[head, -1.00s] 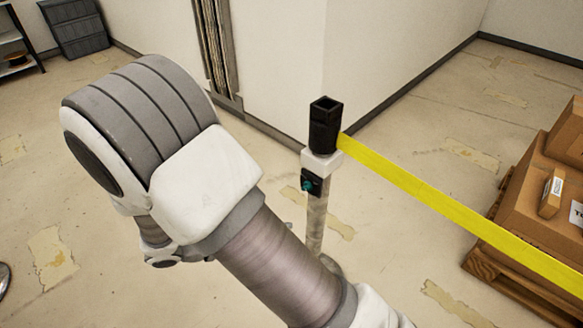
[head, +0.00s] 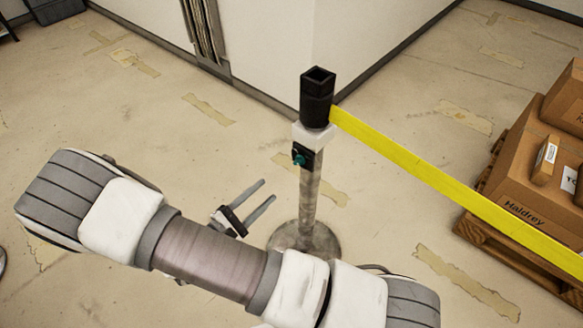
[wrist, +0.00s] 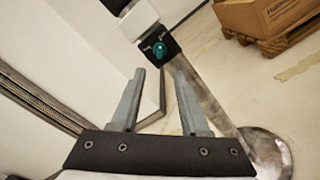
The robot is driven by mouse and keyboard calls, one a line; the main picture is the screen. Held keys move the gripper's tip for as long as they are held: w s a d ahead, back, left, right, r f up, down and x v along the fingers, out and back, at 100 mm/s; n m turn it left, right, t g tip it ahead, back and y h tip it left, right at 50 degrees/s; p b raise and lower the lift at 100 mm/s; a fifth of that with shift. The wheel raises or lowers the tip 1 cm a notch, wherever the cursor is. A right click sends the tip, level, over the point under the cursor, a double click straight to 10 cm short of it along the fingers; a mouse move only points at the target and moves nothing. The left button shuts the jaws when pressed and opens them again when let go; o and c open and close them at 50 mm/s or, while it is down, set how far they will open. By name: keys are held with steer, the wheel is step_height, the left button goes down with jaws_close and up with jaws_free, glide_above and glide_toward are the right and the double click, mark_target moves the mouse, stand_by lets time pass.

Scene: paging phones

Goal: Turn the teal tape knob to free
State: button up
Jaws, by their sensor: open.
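The teal tape knob (head: 299,160) sits on a small black plate (head: 308,153) on the post (head: 308,195), below its white collar and black head. In the wrist view the knob (wrist: 159,49) shows just beyond and between the fingertips, with pale marks on the plate that I cannot read. My gripper (head: 268,190) is open and empty, to the left of the post and lower than the knob in the head view. In the wrist view my gripper (wrist: 159,72) points toward the knob, its fingers apart and not touching it.
A yellow tape (head: 420,173) runs from the post head to the lower right. Cardboard boxes (head: 530,165) stand on a wooden pallet (head: 485,240) at the right. The round post base (head: 325,240) rests on the floor. A white wall corner (head: 312,50) stands behind.

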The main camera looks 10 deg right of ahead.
mark_target(296, 164)
steer(key=b+x, duration=0.1)
steer(key=x, duration=1)
steer(key=shift+w+d+b, duration=0.1)
steer(key=shift+b, duration=0.25)
jaws_close()
